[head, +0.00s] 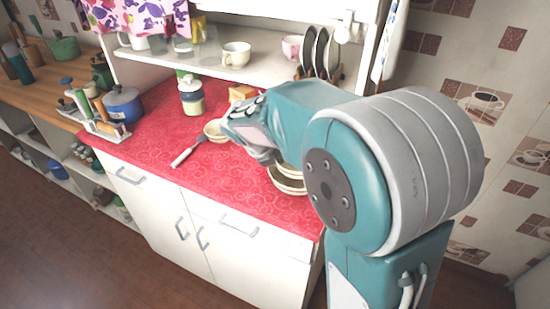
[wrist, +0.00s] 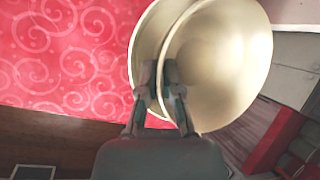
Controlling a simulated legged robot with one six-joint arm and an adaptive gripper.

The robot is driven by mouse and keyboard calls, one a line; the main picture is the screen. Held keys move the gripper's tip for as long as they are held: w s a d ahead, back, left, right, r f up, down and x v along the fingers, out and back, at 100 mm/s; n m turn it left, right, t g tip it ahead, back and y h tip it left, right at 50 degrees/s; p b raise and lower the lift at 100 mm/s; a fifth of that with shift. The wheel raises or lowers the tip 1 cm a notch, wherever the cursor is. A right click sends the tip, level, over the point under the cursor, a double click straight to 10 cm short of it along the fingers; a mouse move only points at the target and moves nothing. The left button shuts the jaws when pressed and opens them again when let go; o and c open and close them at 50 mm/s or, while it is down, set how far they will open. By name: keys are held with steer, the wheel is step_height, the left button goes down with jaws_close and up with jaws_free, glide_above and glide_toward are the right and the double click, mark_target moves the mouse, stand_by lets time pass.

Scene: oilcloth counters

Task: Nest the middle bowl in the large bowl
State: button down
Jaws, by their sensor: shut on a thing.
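My gripper (wrist: 163,85) is shut on the rim of the middle bowl (wrist: 225,60), a cream bowl that fills much of the wrist view. The large bowl (wrist: 147,45) shows behind it at its left, mostly covered by it. In the head view the large bowl (head: 288,186) stands on the red counter, partly hidden by my arm. The middle bowl (head: 290,171) shows just above it as a pale edge. The two overlap in both views; I cannot tell whether they touch. My gripper (head: 265,156) points down there, its fingertips hard to make out.
A small cream bowl (head: 214,131) and a spatula-like tool (head: 187,152) lie left of my gripper on the red counter (head: 225,185). A jar (head: 191,97) stands behind. A shelf with cups (head: 236,55) and a plate rack (head: 318,55) is at the back. The counter's front edge is close.

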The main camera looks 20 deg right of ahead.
steer(key=shift+f, duration=1.6)
stand_by(1.7)
steer(key=c, duration=0.7)
jaws_free()
steer(key=v, duration=1.2)
